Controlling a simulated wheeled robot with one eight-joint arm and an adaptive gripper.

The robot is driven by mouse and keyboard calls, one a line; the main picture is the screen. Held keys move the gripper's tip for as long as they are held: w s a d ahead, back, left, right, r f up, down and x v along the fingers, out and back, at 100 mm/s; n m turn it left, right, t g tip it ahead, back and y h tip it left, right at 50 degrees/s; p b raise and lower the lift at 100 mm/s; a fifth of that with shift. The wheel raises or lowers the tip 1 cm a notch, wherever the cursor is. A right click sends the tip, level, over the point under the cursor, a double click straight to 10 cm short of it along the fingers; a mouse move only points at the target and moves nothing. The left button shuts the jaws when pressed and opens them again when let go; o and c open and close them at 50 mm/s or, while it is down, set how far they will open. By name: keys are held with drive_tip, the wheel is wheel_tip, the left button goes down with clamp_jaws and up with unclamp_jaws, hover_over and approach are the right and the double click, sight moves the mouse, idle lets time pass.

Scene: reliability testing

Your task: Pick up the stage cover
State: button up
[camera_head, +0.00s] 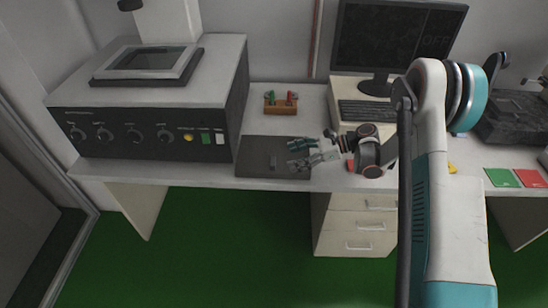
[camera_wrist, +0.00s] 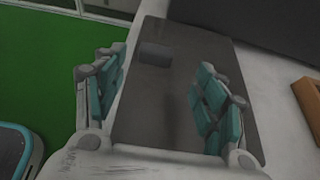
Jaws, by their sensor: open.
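The stage cover seems to be the flat dark grey plate (camera_head: 255,150) on the white table, right of the grey machine. A small raised grip (camera_head: 272,162) stands on it. In the wrist view the plate (camera_wrist: 150,110) fills the middle, and the grip (camera_wrist: 155,53) shows as a small block near its far end. My gripper (camera_head: 299,154) is over the plate's right part, its fingers pointing left towards the grip. In the wrist view my gripper (camera_wrist: 158,85) has its teal-padded fingers wide apart with nothing between them. Its exact height above the plate is unclear.
The grey machine (camera_head: 150,110), with knobs and a framed glass top (camera_head: 150,62), stands close left. A small orange holder (camera_head: 280,105) is behind the plate. A monitor (camera_head: 395,40) and keyboard (camera_head: 375,112) are back right. The table's front edge runs just before the plate.

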sight(279, 166)
drive_tip(key=shift+s+b+x, duration=0.15)
drive_tip(key=shift+b+x, duration=0.45)
drive_tip(key=shift+x, duration=0.95)
drive_tip(key=shift+s+b+x, duration=0.15)
drive_tip(key=shift+b+x, duration=0.4)
drive_tip(key=shift+x, duration=0.95)
drive_tip(key=shift+a+r, duration=0.1)
drive_tip(key=shift+r, duration=0.15)
drive_tip(key=c, duration=1.3)
